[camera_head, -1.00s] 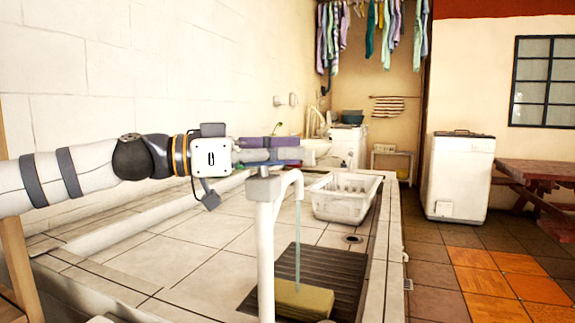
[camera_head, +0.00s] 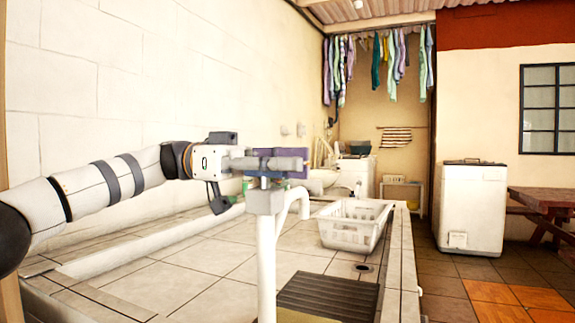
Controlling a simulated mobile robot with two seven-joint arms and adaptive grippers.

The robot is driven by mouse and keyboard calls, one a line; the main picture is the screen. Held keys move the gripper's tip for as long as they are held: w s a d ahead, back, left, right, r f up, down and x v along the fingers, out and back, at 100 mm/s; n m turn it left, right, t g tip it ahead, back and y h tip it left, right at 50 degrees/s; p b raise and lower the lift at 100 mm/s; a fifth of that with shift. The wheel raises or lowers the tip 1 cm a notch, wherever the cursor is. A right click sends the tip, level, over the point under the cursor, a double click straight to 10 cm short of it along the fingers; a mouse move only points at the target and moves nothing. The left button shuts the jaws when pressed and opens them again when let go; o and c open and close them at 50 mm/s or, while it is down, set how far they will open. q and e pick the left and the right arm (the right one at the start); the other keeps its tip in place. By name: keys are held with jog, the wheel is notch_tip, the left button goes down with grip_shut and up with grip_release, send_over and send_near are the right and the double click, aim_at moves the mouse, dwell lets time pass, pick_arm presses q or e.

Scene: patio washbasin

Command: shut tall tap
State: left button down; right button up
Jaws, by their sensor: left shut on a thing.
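The tall tap (camera_head: 266,260) is a white upright pipe with a grey head (camera_head: 265,201) and a curved spout (camera_head: 304,203) on its right, at the front of the basin. My left gripper (camera_head: 281,165) comes in from the left, level, at the top of the tap. Its fingers are shut on the tap handle, which they largely hide. No water stream shows below the spout. My right gripper is out of view.
A white basket (camera_head: 352,232) stands on the tiled basin beyond the tap, near a drain (camera_head: 362,267). A dark ribbed mat (camera_head: 330,296) lies below the spout. A white washing machine (camera_head: 470,210) and a wooden table (camera_head: 545,200) stand to the right.

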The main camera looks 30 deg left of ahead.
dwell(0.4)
pick_arm(q)
jog(key=c, duration=1.6)
grip_release()
jog(key=shift+d, duration=0.15)
jog(key=a, duration=0.7)
jog(key=shift+s+a, duration=0.25)
jog(key=shift+a, duration=0.05)
